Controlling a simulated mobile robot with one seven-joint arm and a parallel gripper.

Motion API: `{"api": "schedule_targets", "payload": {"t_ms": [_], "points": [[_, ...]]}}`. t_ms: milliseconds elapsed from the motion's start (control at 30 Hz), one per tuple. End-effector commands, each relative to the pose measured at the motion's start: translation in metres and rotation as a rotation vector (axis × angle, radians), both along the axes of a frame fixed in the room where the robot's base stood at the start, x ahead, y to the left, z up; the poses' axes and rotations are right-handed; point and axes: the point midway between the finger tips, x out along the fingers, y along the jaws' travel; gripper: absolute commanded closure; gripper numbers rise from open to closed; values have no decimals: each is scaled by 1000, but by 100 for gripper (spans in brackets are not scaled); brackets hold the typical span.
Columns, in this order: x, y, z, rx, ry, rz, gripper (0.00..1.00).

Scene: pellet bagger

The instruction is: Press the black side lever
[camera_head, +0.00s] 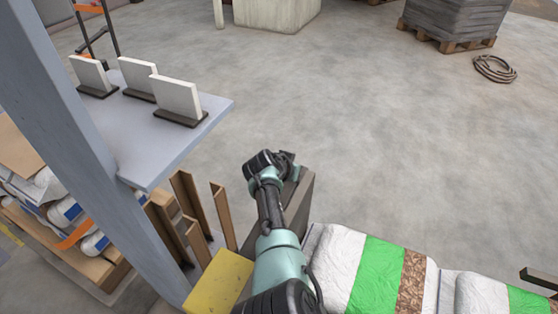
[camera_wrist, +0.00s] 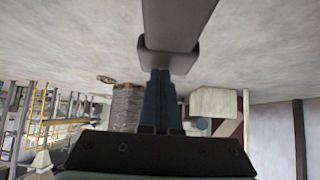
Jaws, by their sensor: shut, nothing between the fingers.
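In the wrist view, a dark grey bar (camera_wrist: 180,22) comes down from the top edge and ends in a wider block. I cannot tell whether it is the black side lever. My gripper (camera_wrist: 160,74) is shut and empty, its fingertips at or just in front of that block; contact is unclear. In the head view, my gripper (camera_head: 288,157) is at the far end of my arm, by the top of a dark grey-brown upright panel (camera_head: 303,203). My arm hides part of the panel, and no lever shows clearly there.
A blue-grey post (camera_head: 75,125) and a shelf (camera_head: 150,160) with white plates stand left of my arm. Brown angled strips (camera_head: 188,197) and a yellow block (camera_head: 220,281) are close by. Striped bags (camera_head: 375,272) lie at right, near a short black bar (camera_head: 538,279). Open floor lies beyond.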

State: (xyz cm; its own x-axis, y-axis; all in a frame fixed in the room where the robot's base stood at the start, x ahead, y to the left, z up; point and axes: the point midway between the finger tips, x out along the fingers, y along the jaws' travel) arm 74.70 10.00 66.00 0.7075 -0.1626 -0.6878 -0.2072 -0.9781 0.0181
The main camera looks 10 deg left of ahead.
Motion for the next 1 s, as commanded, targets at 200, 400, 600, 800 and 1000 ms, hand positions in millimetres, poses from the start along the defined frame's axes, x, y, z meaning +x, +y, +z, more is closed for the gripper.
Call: {"api": "schedule_targets", "payload": {"t_ms": [200,400,600,800,1000], "points": [[0,1,-23,29,115,1,100],[-4,6,-26,45,165,13,100],[-4,6,-26,45,169,13,100],[-4,5,-25,44,168,13,100],[-3,1,-6,45,167,13,100]]}}
